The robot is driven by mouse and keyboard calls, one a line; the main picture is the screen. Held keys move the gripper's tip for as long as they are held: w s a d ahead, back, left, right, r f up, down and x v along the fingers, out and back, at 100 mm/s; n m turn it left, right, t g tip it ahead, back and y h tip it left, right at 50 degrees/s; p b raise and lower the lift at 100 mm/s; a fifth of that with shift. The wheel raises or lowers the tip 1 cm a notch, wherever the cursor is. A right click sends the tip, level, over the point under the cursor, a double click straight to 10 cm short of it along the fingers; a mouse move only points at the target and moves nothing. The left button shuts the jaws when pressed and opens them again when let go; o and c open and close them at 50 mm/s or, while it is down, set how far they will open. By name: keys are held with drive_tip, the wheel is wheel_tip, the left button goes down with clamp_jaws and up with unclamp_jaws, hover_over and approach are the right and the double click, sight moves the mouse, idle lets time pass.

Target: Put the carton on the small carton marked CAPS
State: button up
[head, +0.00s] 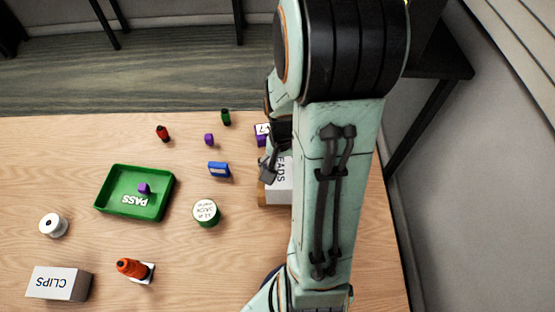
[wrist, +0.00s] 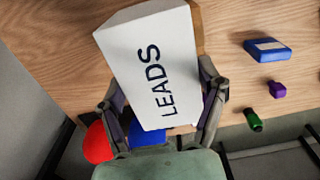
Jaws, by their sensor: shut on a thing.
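A white carton marked LEADS (head: 279,180) with a brown side is partly hidden behind my arm in the head view. In the wrist view, the LEADS carton (wrist: 150,65) fills the space between the two fingers of my gripper (wrist: 160,95), and the gripper is shut on it. In the head view, one finger of my gripper (head: 268,168) shows at the carton's left edge. I cannot tell whether the carton touches the table. No CAPS marking is readable in either view. A small purple and white box (head: 262,131) behind the gripper has a mostly hidden label.
A green PASS tray (head: 112,206) holds a purple piece. A CLIPS carton (head: 58,284), white spool (head: 54,225), orange bottle (head: 133,267), round green-sided tin (head: 206,212) and blue box (head: 219,170) stand left of my arm. Small red, purple and green pieces lie towards the far edge.

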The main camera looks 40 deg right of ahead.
drive_tip(key=shift+f, duration=0.1)
drive_tip(key=o, duration=1.2)
wheel_tip(320, 180, up, 12)
drive_tip(key=s+a+n, duration=0.4)
drive_tip(key=a+n, duration=0.1)
drive_tip(key=a, duration=0.4)
drive_tip(key=s+a+r+n, duration=0.1)
drive_tip(key=s+a+n, duration=0.3)
drive_tip(key=a, duration=0.4)
drive_tip(key=shift+s+a+n+y, duration=0.15)
drive_tip(key=shift+a+n+y, duration=0.25)
drive_tip(key=shift+n, duration=0.2)
drive_tip(key=shift+o, duration=0.4)
